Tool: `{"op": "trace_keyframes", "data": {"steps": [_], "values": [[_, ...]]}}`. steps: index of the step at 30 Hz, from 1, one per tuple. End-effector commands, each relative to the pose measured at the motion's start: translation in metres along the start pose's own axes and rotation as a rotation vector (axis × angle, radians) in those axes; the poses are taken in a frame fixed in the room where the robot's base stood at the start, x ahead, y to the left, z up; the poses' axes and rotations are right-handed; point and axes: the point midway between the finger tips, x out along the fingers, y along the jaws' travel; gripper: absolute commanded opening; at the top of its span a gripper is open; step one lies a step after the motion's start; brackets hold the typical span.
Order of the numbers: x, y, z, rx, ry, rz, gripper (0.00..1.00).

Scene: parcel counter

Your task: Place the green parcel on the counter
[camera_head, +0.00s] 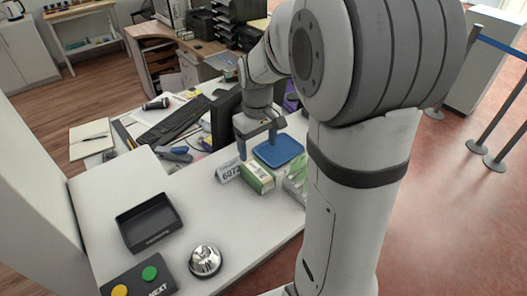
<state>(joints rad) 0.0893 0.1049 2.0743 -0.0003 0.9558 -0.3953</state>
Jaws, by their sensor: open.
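A green and white box (258,179), which looks like the green parcel, sits on the white counter (205,215), just in front of a blue tray-like item (279,150). A second pale green, clear-looking item (297,181) is at its right, partly hidden by my arm. My gripper (259,146), with blue fingers, is open above and behind the green box, beside the blue item. Nothing shows between its fingers. I cannot tell whether a finger touches the blue item.
A card marked with numbers (229,172) stands left of the green box. A black tray (149,222), a silver bell (205,261) and a button panel (139,281) are nearer on the counter. A monitor (226,117) and keyboard (172,122) are behind. Bare counter lies between.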

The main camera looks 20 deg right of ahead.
Motion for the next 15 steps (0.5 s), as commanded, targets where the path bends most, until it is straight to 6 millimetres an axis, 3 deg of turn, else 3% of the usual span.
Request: {"op": "trace_keyframes", "data": {"steps": [5,9,15], "values": [[-0.027,-0.022,0.027,0.052,0.06,0.023,0.76],[-0.048,-0.048,0.064,0.127,0.135,0.043,0.76],[-0.06,-0.079,0.114,0.226,0.233,0.051,0.76]]}}
